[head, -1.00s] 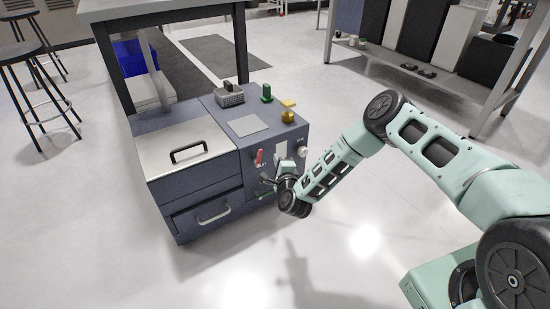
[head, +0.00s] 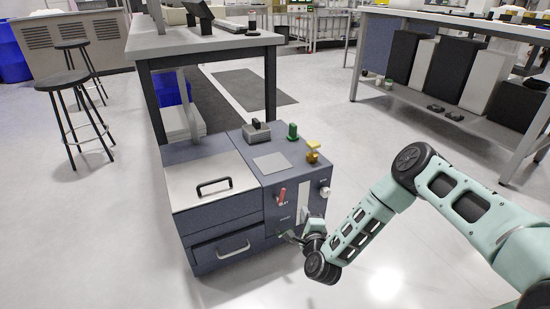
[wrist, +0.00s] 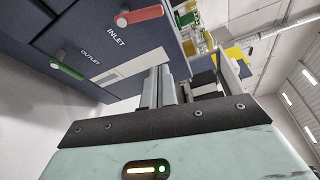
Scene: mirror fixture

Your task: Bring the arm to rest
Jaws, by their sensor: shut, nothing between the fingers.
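My gripper (head: 290,237) is at the front face of the blue-grey cabinet unit (head: 240,212), low on its right side. The wrist view shows its two fingers (wrist: 160,86) together and empty. My arm reaches in from the right of the head view, bent at the elbow. In the wrist view a red handle (wrist: 140,16) marked INLET and a green handle (wrist: 68,70) marked OUTLET are left of the fingers. The red handle also shows in the head view (head: 281,195). I cannot tell whether the fingertips touch the unit.
The floor around is open.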

